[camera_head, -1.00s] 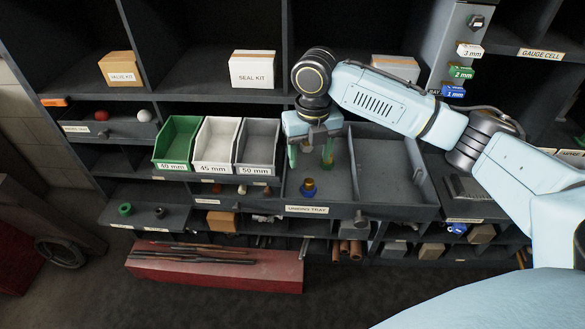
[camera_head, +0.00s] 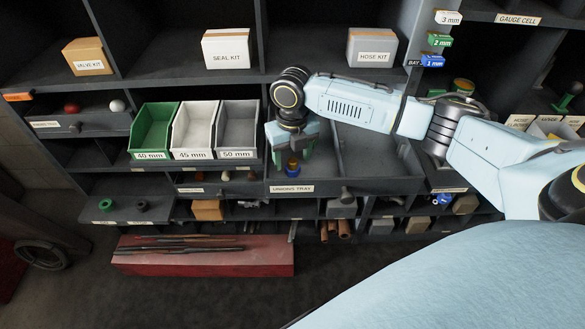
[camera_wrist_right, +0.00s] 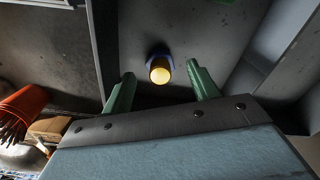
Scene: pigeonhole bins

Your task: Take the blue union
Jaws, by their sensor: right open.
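The blue union (camera_head: 292,169) has a blue base and a brass-coloured top. It stands in the left part of the unions tray (camera_head: 345,187). In the right wrist view the union (camera_wrist_right: 159,66) shows between and just beyond the fingertips, apart from both. My right gripper (camera_head: 292,158) is open above the union, with its green fingers pointing down. Its fingers also show in the right wrist view (camera_wrist_right: 160,85). My left gripper is not in view.
Green, white and grey bins (camera_head: 207,135) stand left of the tray. A divider (camera_head: 335,160) splits the tray. A shelf edge (camera_head: 190,88) with boxes runs above. A red box (camera_head: 205,262) lies on the floor below.

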